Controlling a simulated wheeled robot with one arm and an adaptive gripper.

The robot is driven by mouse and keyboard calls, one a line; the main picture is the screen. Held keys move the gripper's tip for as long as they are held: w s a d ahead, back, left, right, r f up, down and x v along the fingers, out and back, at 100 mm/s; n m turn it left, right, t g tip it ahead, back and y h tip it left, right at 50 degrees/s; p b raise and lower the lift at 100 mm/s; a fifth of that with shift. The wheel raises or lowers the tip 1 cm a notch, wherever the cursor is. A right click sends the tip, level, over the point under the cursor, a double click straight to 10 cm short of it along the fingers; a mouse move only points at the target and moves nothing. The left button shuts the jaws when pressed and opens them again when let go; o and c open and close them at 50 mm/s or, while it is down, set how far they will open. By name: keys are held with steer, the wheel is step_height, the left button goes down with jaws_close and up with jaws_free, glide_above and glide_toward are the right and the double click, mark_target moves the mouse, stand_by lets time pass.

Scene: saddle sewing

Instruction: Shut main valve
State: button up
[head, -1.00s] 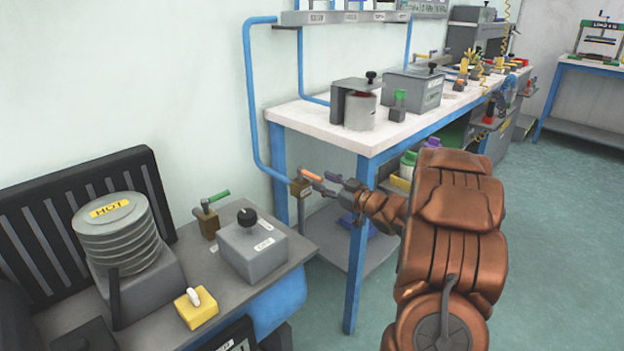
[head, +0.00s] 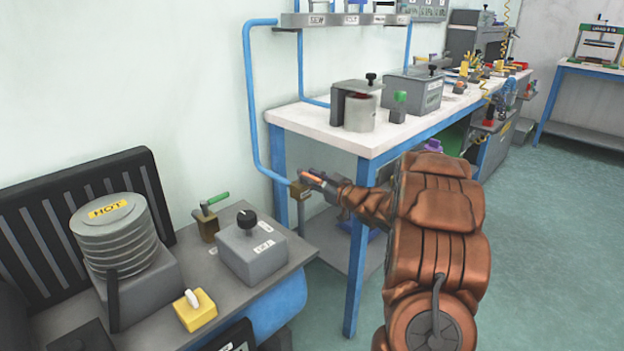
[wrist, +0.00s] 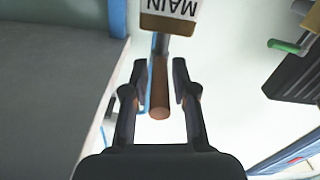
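The main valve (head: 298,190) is a small brass-coloured block on the blue pipe by the workbench's left leg. In the wrist view its white label (wrist: 170,8) reads MAIN, upside down. Its orange-brown lever handle (wrist: 159,95) points toward my palm, between my two fingers. My gripper (wrist: 157,80) is open around the lever, with a visible gap on each side. In the head view my gripper (head: 320,182) is at the valve and covers most of the lever. I cannot tell there whether it touches.
A lower grey stand at the left holds a HOT ribbed cylinder (head: 115,235), a green-handled valve (head: 208,220), a black-knobbed grey box (head: 252,250) and a yellow switch (head: 195,309). The workbench (head: 315,125) with its blue leg (head: 357,270) is close beside my arm. Open floor lies to the right.

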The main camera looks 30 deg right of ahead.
jaws_close()
steer(key=shift+r+p, duration=0.1)
steer(key=shift+p, duration=0.35)
